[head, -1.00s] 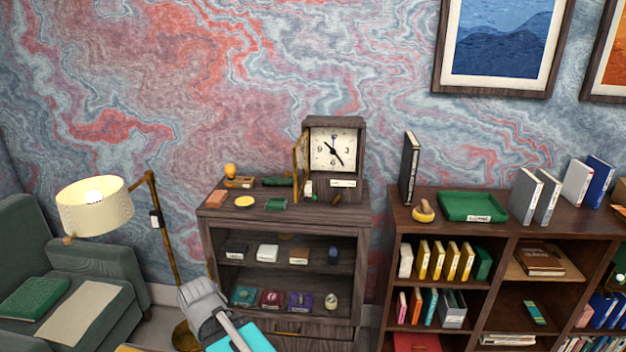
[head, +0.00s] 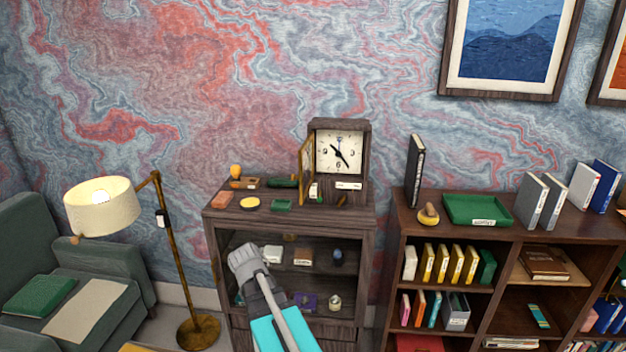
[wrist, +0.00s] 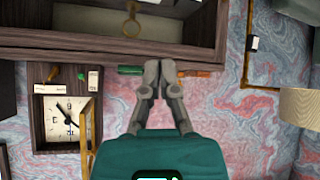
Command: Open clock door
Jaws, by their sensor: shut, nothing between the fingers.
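The clock (head: 340,150) has a dark wooden case and a white face, and stands on top of the wooden cabinet. Its gold-framed door (head: 306,157) stands open, swung outward on the left side of the face. The wrist view shows the clock (wrist: 62,122) turned over at left, with the door (wrist: 86,128) beside my gripper. My gripper (wrist: 160,66) has its grey fingers together and empty, apart from the door. In the head view my arm is in front of the cabinet shelves, and the fingertips cannot be made out.
Small items, including a yellow disc (head: 249,203) and a green block (head: 282,204), lie on the cabinet top (head: 310,217) left of the clock. A floor lamp (head: 101,207) stands left. A bookcase (head: 460,227) stands right.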

